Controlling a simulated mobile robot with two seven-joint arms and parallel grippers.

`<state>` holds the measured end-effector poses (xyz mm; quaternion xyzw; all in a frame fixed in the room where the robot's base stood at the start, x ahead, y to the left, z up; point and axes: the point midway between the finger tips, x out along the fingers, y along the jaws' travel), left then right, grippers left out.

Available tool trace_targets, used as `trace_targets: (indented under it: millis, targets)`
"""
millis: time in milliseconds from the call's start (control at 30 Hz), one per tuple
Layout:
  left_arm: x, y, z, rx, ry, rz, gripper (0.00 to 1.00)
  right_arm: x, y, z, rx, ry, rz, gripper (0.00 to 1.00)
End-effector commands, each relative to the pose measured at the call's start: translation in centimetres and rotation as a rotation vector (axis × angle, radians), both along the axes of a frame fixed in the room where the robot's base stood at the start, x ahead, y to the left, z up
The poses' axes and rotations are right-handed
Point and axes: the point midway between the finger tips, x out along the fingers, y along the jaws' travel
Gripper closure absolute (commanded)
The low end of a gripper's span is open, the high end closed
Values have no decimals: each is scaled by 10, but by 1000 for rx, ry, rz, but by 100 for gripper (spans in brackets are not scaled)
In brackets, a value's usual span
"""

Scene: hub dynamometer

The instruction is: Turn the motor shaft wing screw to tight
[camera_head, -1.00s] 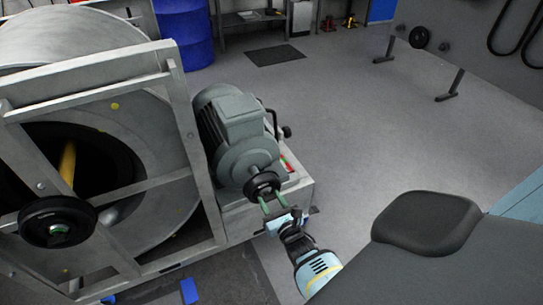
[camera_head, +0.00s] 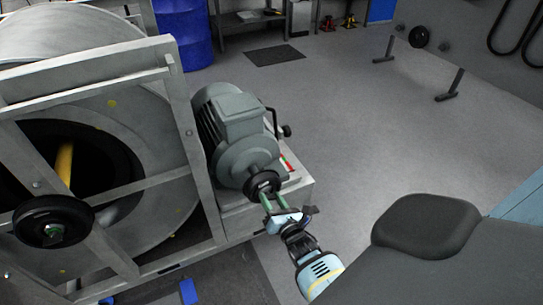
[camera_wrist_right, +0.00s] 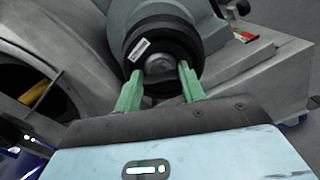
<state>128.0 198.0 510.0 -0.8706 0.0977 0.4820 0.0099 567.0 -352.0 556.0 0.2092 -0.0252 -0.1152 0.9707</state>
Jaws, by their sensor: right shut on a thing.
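The motor (camera_head: 229,135) is a grey finned unit beside the big drum. The wing screw (camera_head: 262,182) sits on its shaft end as a dark round piece facing me. In the right wrist view the wing screw (camera_wrist_right: 160,66) shows a black ring with a white mark and a grey centre. My right gripper (camera_head: 267,194) has its two green fingers on either side of that centre and is shut on it. In the right wrist view the right gripper's fingertips (camera_wrist_right: 161,72) reach the screw's face; the exact contact is partly hidden. My left gripper is not in view.
A red and green label (camera_wrist_right: 243,35) is on the motor's base at its right side. The metal frame (camera_head: 185,130) and drum (camera_head: 60,65) stand close on the left. A black hand wheel (camera_head: 54,222) is on the frame. Open floor (camera_head: 340,110) lies to the right.

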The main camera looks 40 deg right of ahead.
Motion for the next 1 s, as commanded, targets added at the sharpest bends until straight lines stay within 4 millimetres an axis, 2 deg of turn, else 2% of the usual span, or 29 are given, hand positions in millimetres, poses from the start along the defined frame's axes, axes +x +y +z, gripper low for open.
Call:
trace_targets:
  millis: [1000]
  targets:
    - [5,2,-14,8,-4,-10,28,-1,-2,-5,940,-222,1,83]
